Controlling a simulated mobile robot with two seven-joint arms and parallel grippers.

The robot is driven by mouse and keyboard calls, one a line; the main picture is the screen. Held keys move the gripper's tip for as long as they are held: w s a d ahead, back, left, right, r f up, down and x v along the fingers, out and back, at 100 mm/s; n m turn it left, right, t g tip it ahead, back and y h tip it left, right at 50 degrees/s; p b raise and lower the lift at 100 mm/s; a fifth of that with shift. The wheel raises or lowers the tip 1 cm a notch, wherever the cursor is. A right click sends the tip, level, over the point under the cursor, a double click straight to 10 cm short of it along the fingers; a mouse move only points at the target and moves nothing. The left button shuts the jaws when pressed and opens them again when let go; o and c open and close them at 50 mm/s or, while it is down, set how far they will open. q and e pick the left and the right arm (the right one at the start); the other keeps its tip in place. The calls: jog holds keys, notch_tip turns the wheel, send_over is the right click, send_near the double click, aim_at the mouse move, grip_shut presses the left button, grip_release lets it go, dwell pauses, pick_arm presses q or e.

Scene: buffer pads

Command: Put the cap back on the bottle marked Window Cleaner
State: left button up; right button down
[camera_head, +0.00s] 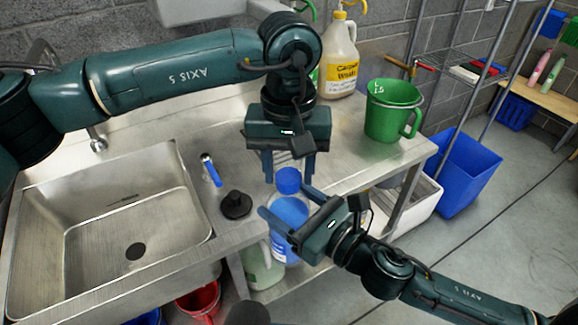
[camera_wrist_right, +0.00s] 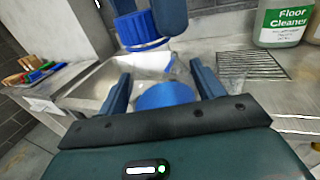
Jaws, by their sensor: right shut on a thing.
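The sink (camera_head: 110,235) is at left. A green jug (camera_head: 393,110) and a Carpet Wash bottle (camera_head: 338,60) stand behind. A Floor Cleaner bottle (camera_wrist_right: 283,22) shows too.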

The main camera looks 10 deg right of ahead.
pick_arm(q)
jog(key=o, duration=0.4)
jog(key=shift+c, duration=0.2)
notch_tip(320, 180, up, 12)
dwell(0.7)
